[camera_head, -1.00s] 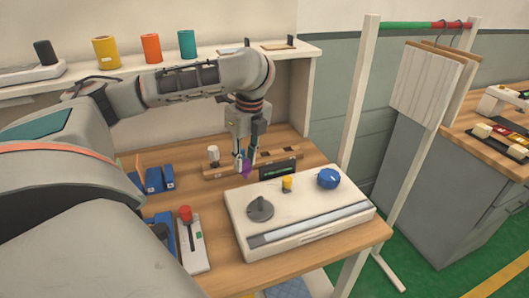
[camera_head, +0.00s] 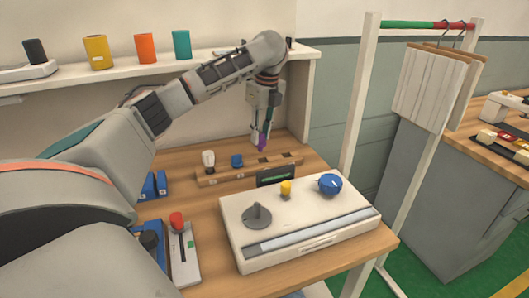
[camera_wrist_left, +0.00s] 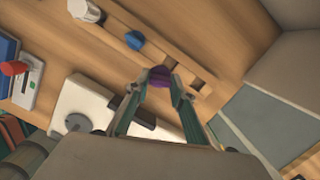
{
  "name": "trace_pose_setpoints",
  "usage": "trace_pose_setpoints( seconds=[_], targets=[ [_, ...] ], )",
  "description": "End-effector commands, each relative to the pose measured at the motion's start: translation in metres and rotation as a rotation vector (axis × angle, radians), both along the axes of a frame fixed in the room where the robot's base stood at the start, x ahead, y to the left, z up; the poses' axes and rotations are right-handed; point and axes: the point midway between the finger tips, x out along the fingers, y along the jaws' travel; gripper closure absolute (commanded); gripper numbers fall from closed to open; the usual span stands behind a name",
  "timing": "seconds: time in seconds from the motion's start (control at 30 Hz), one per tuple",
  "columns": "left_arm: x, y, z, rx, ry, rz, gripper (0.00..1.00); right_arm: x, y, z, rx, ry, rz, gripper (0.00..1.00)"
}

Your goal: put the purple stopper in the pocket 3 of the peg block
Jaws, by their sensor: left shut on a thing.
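The purple stopper (camera_head: 262,143) is held between the fingertips of my left gripper (camera_head: 262,136). It hangs over the wooden peg block (camera_head: 217,178), close to the dark third pocket; whether it touches is unclear. In the left wrist view the purple stopper (camera_wrist_left: 159,76) sits between the fingertips and partly covers the block (camera_wrist_left: 110,22). A white stopper (camera_head: 208,160) and a blue stopper (camera_head: 237,161) stand in the block's left part. The rightmost pocket (camera_head: 288,154) looks empty. My right gripper is not in view.
A white console (camera_head: 290,235) with knobs and a small dark display (camera_head: 276,175) stands in front of the block. Blue pieces (camera_head: 150,186) and a red-knobbed slider box (camera_head: 183,255) are at left. A shelf (camera_head: 130,80) with coloured cylinders runs behind.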

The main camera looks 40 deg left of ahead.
Motion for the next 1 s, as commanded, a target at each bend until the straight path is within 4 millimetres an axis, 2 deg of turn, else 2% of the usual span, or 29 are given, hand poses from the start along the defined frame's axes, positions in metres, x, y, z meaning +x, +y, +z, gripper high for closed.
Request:
trace_pose_setpoints(
  seconds=[0.03,0.2,0.3,0.4,0.63,0.83,1.0],
  targets=[
    [0.008,0.002,-0.003,-0.001,-0.001,0.001,0.92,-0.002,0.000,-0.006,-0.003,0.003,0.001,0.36],
    [0.025,0.010,-0.003,-0.002,0.002,0.000,0.92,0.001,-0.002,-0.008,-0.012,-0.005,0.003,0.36],
    [0.024,0.011,-0.022,0.002,0.006,-0.002,0.92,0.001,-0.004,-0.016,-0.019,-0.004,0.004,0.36],
    [0.024,0.011,-0.032,0.001,0.005,-0.001,0.92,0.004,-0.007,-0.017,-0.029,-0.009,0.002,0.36],
    [0.024,0.011,-0.043,0.001,0.001,-0.001,0.92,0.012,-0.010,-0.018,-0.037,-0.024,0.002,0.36],
    [0.024,0.011,-0.073,0.003,0.006,-0.001,0.92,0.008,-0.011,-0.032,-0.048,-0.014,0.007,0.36],
    [0.024,0.011,-0.071,0.002,-0.001,0.000,0.94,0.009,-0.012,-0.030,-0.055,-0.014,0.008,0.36]
  ],
)
